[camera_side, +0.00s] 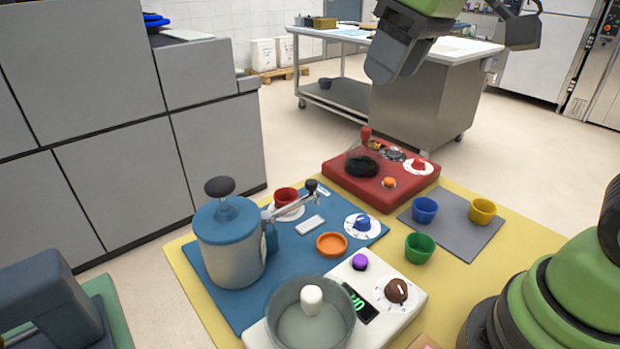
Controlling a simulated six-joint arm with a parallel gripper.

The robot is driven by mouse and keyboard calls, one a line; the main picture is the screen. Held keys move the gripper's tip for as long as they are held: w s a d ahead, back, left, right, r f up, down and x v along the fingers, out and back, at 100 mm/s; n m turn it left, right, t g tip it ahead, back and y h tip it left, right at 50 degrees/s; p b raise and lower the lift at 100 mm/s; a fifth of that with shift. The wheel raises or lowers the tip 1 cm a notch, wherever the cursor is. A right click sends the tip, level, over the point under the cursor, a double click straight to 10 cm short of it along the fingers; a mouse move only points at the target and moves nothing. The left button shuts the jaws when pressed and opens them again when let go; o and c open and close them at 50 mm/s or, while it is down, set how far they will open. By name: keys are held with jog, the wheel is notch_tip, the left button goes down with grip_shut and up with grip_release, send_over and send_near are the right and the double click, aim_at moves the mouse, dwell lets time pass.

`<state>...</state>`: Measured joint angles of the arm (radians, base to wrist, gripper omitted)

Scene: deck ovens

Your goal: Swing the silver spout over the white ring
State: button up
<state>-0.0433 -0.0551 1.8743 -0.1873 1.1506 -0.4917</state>
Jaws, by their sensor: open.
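The silver spout (291,205) sticks out from the side of a grey urn (232,258) with a blue lid. It points to the back right and has a dark knob (312,186) near its far end. The white ring (297,214) lies on the blue board around the foot of a red cup (286,196). In the picture the spout crosses in front of the ring, and its far end shows right of the cup. My gripper (393,62) is open, high at the top of the view and well away from the spout. Its fingertips do not show clearly.
A blue dial (362,222) and an orange dish (331,244) are right of the spout. A red station (350,181) stands behind. Blue, yellow and green cups (420,248) stand to the right. A glass bowl (310,332) is in front.

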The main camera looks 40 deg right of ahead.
jog(key=w+f+n+g, duration=0.35)
jog(key=w+f, duration=0.25)
jog(key=w, duration=0.3)
jog(key=n+h, duration=0.1)
jog(key=n, duration=0.3)
send_near(311, 181)
jog(key=shift+m+g, duration=0.25)
notch_tip(311, 181, down, 9)
jog(key=shift+w+a+f, duration=0.15)
jog(key=shift+c, duration=0.2)
grip_shut()
